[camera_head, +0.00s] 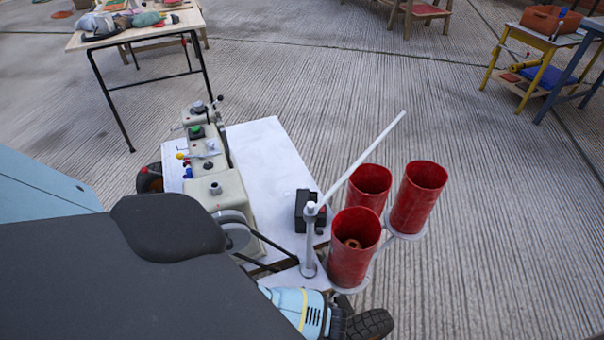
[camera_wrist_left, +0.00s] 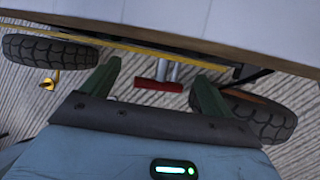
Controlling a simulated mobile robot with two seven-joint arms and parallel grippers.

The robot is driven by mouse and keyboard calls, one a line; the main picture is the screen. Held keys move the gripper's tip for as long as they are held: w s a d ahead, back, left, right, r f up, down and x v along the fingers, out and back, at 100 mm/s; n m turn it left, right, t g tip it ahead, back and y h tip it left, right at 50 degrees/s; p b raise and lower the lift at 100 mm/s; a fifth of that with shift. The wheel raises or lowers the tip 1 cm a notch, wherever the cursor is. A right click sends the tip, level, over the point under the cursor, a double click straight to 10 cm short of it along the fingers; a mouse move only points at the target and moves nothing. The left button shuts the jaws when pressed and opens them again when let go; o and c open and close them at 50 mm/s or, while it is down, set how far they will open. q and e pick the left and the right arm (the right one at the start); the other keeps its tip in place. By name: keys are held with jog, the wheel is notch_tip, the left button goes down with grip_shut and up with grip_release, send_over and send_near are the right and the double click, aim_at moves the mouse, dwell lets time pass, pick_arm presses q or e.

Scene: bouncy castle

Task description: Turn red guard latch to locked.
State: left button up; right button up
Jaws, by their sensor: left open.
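In the head view, the latch and the left fingertips are hidden, with a large dark shape covering the lower left. My right gripper is in neither view.
The wheeled machine has a control box (camera_head: 203,155), a white deck (camera_head: 265,150), red cups (camera_head: 354,247) and a pale rod (camera_head: 370,152). Tyres (camera_wrist_left: 52,62) flank the wrist view. A cluttered table (camera_head: 97,37) stands at back left. Concrete floor (camera_head: 480,200) is clear on the right.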

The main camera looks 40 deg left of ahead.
pick_arm(q)
jog(key=c, duration=1)
jog(key=t+p, duration=0.1)
jog(key=t+h+p, duration=0.1)
jog(key=shift+s+a+r+n+p, duration=0.1)
jog(key=shift+s+r+n+p, duration=0.1)
jog(key=shift+n+p, duration=0.1)
jog(key=shift+s+f+t+p, duration=0.15)
jog(key=shift+t+p, duration=0.25)
jog(key=shift+t, duration=0.3)
jog(key=shift+t+h, duration=0.4)
jog(key=shift+n+t, duration=0.3)
